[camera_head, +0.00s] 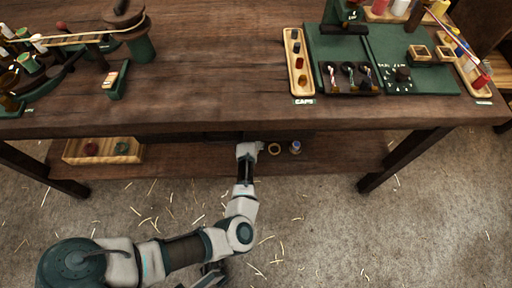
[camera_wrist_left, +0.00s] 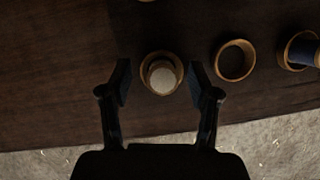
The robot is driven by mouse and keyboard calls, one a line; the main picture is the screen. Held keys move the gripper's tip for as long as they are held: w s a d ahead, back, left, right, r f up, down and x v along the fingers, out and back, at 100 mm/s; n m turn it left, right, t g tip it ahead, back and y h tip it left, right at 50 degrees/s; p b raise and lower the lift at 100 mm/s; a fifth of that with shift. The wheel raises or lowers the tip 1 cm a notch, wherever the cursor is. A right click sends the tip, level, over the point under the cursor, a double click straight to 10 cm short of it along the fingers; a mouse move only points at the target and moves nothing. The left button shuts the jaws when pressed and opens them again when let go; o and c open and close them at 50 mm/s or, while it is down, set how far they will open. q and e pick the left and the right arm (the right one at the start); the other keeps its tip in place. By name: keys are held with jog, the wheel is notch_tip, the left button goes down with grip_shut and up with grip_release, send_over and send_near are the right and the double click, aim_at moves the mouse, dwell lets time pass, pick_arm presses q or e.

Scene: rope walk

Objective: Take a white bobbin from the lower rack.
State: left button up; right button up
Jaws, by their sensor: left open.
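The lower rack (camera_head: 335,158) is a dark wooden shelf under the table; it also shows in the left wrist view (camera_wrist_left: 50,70). A white bobbin (camera_wrist_left: 162,79) stands in a round wooden holder on it, seen from above. My left gripper (camera_wrist_left: 159,82) is open, with one finger on each side of the white bobbin and its holder; gaps show on both sides. In the head view my left arm reaches to the shelf's front, and its fingers and the white bobbin are hidden there.
Right of the white bobbin are an empty ring holder (camera_wrist_left: 235,60) and a holder with a dark blue bobbin (camera_wrist_left: 305,53). The table edge (camera_head: 220,128) overhangs the shelf. A wooden tray (camera_head: 72,152) sits at the shelf's left end. A table leg (camera_head: 400,163) stands at right.

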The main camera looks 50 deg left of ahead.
pick_arm(q)
jog(key=shift+d+r, duration=0.15)
jog(key=shift+r, duration=0.05)
jog(key=shift+d+r, duration=0.1)
jog(key=shift+d, duration=0.05)
jog(key=c, duration=0.8)
jog(key=shift+c, duration=1.4)
